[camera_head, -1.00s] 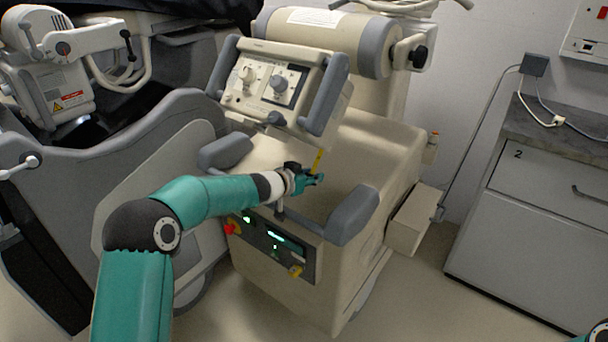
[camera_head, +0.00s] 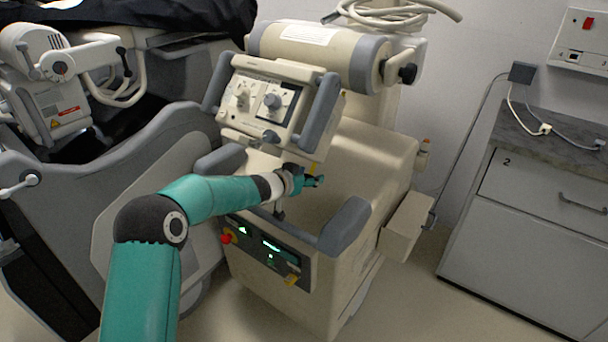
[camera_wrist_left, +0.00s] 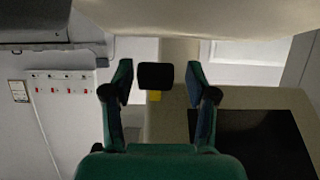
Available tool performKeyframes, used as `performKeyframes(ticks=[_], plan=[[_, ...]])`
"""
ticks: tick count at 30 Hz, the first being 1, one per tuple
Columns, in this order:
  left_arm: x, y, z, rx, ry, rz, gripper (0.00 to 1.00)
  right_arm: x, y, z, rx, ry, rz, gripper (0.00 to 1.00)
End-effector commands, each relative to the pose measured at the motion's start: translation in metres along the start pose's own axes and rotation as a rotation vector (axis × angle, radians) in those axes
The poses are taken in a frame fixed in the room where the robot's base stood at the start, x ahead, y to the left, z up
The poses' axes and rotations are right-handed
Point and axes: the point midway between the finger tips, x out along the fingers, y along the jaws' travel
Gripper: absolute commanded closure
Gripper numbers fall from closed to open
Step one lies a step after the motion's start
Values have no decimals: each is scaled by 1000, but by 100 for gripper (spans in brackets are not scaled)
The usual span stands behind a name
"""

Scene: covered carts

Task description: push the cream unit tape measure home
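The cream unit (camera_head: 385,150) stands in the middle of the head view, with its control head (camera_head: 265,105) above its body. A short yellow strip of the tape measure (camera_head: 314,169) shows below the control head's right side. My left gripper (camera_head: 316,181) is just under it. In the left wrist view, a black block (camera_wrist_left: 155,76) with a bit of yellow tape (camera_wrist_left: 155,96) below it lies between the fingertips of my left gripper (camera_wrist_left: 158,88). The fingers are spread, with a gap on each side of the block. My right gripper is out of view.
A grey handle (camera_head: 345,226) stands at the unit's front right corner. A front panel (camera_head: 268,250) with lit displays is below my arm. A grey cabinet (camera_head: 530,215) is at the right, a large grey machine (camera_head: 150,170) at the left. Floor shows between unit and cabinet.

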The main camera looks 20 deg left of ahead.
Motion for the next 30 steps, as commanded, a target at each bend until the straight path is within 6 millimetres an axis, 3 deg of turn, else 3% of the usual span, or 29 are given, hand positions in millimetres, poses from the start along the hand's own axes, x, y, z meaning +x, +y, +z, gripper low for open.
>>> performKeyframes(ticks=[8,13,30], plan=[[0,2,1,0,-2,4,42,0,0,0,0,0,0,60],[-10,2,0,-1,-2,4,42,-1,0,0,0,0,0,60],[-104,1,-1,1,-1,3,42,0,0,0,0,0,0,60]])
